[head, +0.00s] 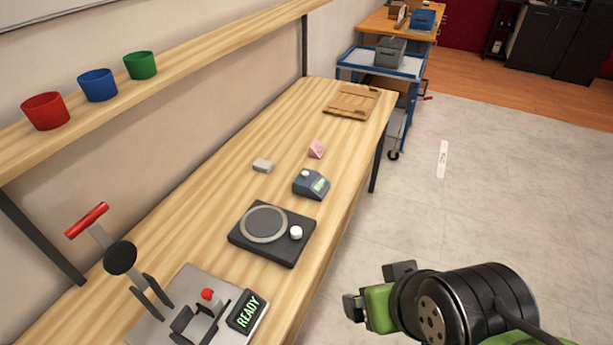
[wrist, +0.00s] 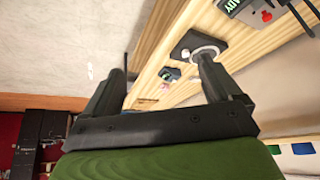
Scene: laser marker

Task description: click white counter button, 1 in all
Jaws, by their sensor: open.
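The counter (head: 311,187) is a small blue-grey box with a lit display, on the workbench. Its white button (head: 305,173) sits on top, left of the display. In the wrist view the counter (wrist: 169,74) is small, between the fingers, and its button is too small to make out. My gripper (head: 374,288) is open and empty, off the right edge of the bench, apart from the counter. Its two dark fingers also show in the wrist view (wrist: 160,65).
A black turntable plate (head: 272,250) with a white knob (head: 296,232) lies nearer than the counter. A grey block (head: 263,165) and pink piece (head: 316,149) lie beyond. A READY-display press (head: 190,318) stands at the near end. The floor (head: 470,190) right is clear.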

